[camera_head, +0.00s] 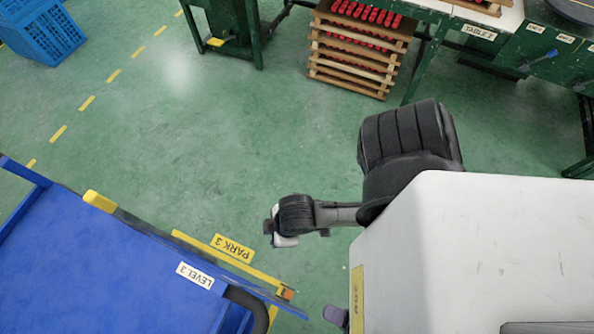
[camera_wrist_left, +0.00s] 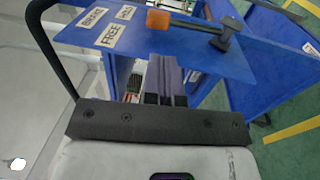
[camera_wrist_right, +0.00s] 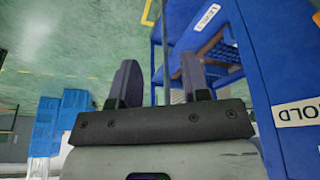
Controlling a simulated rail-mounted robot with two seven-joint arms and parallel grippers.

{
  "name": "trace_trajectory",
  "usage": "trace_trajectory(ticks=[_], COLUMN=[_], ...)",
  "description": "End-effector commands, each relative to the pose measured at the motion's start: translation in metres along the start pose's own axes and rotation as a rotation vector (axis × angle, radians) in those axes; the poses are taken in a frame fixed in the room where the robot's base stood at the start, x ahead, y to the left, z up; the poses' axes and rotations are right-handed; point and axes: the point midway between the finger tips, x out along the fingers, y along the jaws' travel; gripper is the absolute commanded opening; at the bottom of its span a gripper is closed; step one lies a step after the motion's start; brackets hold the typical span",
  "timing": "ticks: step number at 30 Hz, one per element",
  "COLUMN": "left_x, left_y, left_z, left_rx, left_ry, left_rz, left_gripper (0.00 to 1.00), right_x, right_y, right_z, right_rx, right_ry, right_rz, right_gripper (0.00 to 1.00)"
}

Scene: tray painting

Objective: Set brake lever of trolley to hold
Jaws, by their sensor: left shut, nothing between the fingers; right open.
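The brake lever (camera_wrist_left: 192,25) shows in the left wrist view on the blue trolley top (camera_wrist_left: 180,58). It has an orange end and a dark pivot at its right. Its orange end points toward the HOLD label (camera_wrist_left: 125,12); the FREE label (camera_wrist_left: 110,36) is nearer the camera. My left gripper (camera_wrist_left: 166,80) is shut and empty, below the lever in the picture and apart from it. My right gripper (camera_wrist_right: 158,82) is open and empty. The HOLD label also shows at the right of the right wrist view (camera_wrist_right: 298,112). The lever is not identifiable in the head view.
Stacked wooden trays (camera_head: 350,75) with red parts and green tables are at the back. Blue crates (camera_head: 42,30) sit far left. The green floor between is clear.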

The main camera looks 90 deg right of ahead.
Motion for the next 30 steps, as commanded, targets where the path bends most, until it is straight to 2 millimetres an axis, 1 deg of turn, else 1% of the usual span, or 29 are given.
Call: trace_trajectory(ticks=[1, 6, 12, 16, 25, 30], left_x=[-0.01, -0.035, -0.051, -0.055, -0.056, -0.052], left_y=[0.0, 0.0, -0.001, -0.001, -0.001, -0.002], left_z=[0.0, 0.0, 0.0, 0.0, 0.0, 0.002], left_rx=[0.001, 0.001, 0.0, 0.0, 0.0, 0.016], left_ry=[-0.003, -0.002, -0.001, -0.001, 0.0, -0.019], left_rz=[-0.003, -0.002, 0.0, 0.001, 0.001, -0.013], left_gripper=[0.0, 0.0, 0.0, 0.0, 0.0, 0.0], right_x=[-0.001, -0.002, -0.003, -0.003, -0.003, -0.004], right_y=[0.0, 0.0, 0.001, 0.002, 0.002, 0.001], right_z=[-0.001, -0.001, -0.001, 0.0, 0.0, -0.001], right_rx=[0.0, 0.0, -0.004, -0.007, -0.008, -0.004], right_ry=[0.0, 0.0, 0.0, -0.001, -0.001, 0.002], right_rz=[0.0, 0.0, 0.003, 0.005, 0.006, 0.004], right_gripper=[0.43, 0.43, 0.43, 0.43, 0.42, 0.25])
